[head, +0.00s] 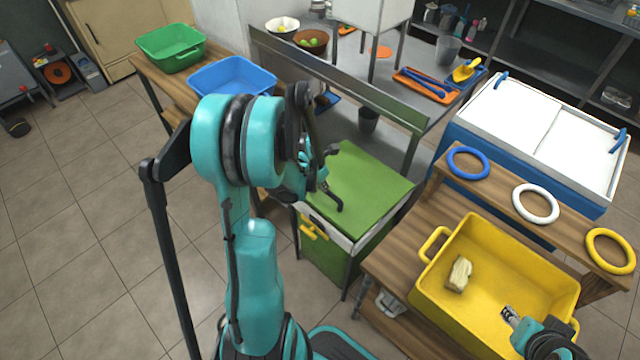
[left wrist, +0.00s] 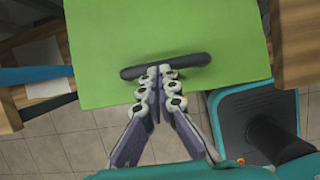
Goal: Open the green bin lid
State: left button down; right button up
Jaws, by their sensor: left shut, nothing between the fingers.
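The green bin (head: 325,262) stands in the middle of the head view with its flat green lid (head: 372,190) lying on top. A dark bar handle (head: 334,198) is on the lid; it also shows in the left wrist view (left wrist: 190,62). My left gripper (head: 322,180) is over the lid, partly hidden by my arm. In the left wrist view its fingertips (left wrist: 160,70) are together at the middle of the handle, with nothing between them. Whether they touch the handle I cannot tell. My right gripper (head: 510,314) is over the yellow tub; its jaws are too small to judge.
The yellow tub (head: 440,290) holds a pale block (head: 459,274) on the wooden table at right. Blue (head: 468,162), white (head: 535,203) and yellow (head: 609,250) rings lie behind it. A metal table (head: 400,110) stands behind the bin. Floor is free at left.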

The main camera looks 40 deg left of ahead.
pick_arm(q)
jog(key=shift+w+f, duration=0.15)
jog(key=shift+f, duration=0.25)
pick_arm(e)
jog(key=shift+f, duration=0.2)
pick_arm(q)
jog(key=shift+w+r+p, duration=0.2)
jog(key=shift+r+p, duration=0.1)
jog(key=shift+r, duration=0.2)
pick_arm(e)
jog(key=shift+w+d+r, duration=0.15)
jog(key=shift+d+r, duration=0.15)
jog(key=shift+r, duration=0.1)
